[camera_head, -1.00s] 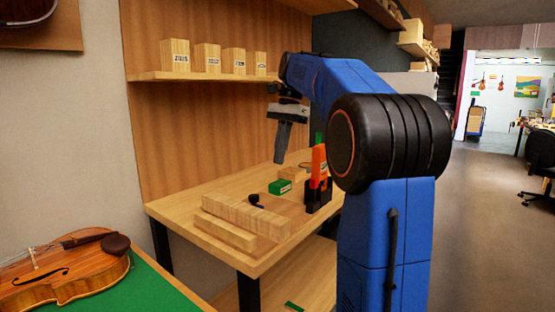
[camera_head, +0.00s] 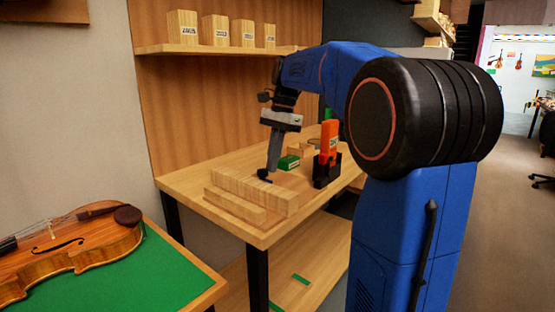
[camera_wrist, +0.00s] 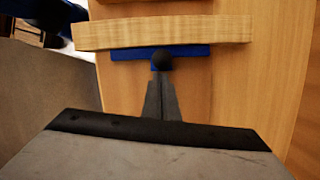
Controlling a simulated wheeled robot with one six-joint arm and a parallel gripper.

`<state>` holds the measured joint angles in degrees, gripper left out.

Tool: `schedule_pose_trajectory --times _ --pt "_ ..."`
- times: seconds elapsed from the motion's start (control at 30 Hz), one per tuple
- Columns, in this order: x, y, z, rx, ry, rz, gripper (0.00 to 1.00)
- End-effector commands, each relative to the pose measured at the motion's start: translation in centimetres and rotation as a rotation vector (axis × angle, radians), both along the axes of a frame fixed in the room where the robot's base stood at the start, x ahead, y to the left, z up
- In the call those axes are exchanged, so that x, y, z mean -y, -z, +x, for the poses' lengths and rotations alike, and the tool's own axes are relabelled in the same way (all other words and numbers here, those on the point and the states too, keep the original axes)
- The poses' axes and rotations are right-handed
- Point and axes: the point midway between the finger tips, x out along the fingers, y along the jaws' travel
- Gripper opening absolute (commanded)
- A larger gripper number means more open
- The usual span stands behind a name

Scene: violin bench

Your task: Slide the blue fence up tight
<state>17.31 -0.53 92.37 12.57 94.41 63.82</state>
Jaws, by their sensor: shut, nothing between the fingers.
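The blue fence (camera_wrist: 190,52) is a thin blue strip in the wrist view. It lies along the near edge of a pale wooden bar (camera_wrist: 170,33); whether a small gap remains between them I cannot tell. A round black knob (camera_wrist: 162,60) stands at the fence's middle. My gripper (camera_wrist: 161,84) is shut and empty, pointing down with its fingertips at the knob; contact is unclear. In the head view my gripper (camera_head: 270,171) is low over the bench, behind the wooden bars (camera_head: 262,192). The fence itself is mostly hidden there.
On the bench (camera_head: 190,182), a green box (camera_head: 288,162) and a black holder with an orange tool (camera_head: 329,145) stand right of the gripper. Labelled blocks (camera_head: 215,30) sit on the shelf above. A violin (camera_head: 70,250) lies on a green-topped table at front left.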

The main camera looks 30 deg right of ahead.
Motion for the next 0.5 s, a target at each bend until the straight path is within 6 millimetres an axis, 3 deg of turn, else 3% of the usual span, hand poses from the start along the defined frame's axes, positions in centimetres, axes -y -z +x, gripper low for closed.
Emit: schedule_pose_trajectory --times 0.33,0.5 --pt "-0.1 0.0 0.0 0.000 0.000 0.000 0.00" --pt "-1.5 0.0 -0.5 0.000 -0.001 0.000 0.00"
